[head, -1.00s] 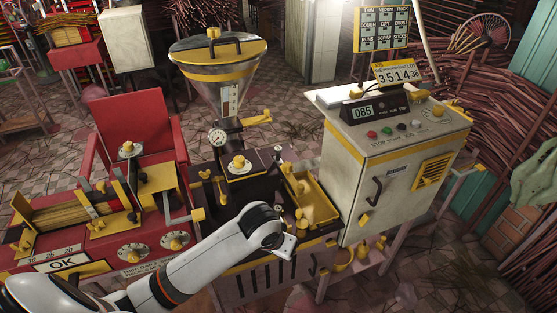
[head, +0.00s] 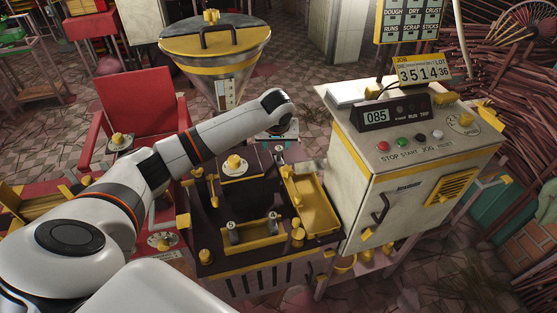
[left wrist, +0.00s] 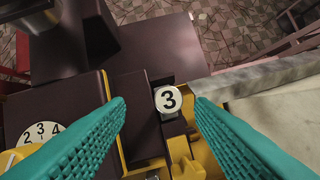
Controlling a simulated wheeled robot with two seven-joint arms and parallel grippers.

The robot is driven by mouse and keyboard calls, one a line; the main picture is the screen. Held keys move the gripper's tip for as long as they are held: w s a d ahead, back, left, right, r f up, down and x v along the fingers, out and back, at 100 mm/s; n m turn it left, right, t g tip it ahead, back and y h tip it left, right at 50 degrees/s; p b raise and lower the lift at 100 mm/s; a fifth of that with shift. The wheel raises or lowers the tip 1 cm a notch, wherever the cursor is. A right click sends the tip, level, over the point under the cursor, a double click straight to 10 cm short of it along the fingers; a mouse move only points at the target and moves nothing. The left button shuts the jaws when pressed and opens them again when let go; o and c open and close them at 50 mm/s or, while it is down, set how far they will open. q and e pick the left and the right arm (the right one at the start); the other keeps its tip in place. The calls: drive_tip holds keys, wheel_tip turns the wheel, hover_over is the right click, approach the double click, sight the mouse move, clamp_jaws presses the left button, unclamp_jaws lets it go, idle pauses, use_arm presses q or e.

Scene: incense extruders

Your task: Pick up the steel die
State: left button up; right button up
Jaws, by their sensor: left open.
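My left gripper (left wrist: 160,100) is open, its teal ridged fingers apart with nothing gripped between them. In the left wrist view, a small pale piece with a black 3 on its face (left wrist: 168,99) shows between the fingertips, beside a dark block; I cannot tell for sure whether it is the steel die. In the head view, my left gripper (head: 279,138) points down behind the dark machine (head: 207,240), partly hidden by its own wrist. Two small silver cylinders (head: 233,233) stand in a yellow holder (head: 253,231) at the machine's front. My right gripper is not in view.
A yellow tray (head: 313,208) lies right of the dark block, beside the cream control cabinet (head: 372,195). A large steel hopper (head: 222,75) stands behind my left arm. A numbered dial (left wrist: 38,135) is at the wrist view's lower left.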

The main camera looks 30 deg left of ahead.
sight(279, 150)
use_arm(q)
drive_tip(key=f, duration=0.1)
drive_tip(key=w+f+p, duration=0.1)
drive_tip(key=f, duration=0.1)
drive_tip(key=shift+d, duration=0.1)
drive_tip(key=shift+d+x, duration=0.2)
drive_tip(key=shift+x, duration=0.8)
drive_tip(key=shift+w+a+f, duration=0.1)
drive_tip(key=shift+a+f, duration=0.15)
drive_tip(key=shift+f, duration=0.25)
drive_tip(key=shift+c, duration=0.2)
drive_tip(key=c, duration=0.9)
drive_tip(key=shift+w, duration=0.1)
clamp_jaws()
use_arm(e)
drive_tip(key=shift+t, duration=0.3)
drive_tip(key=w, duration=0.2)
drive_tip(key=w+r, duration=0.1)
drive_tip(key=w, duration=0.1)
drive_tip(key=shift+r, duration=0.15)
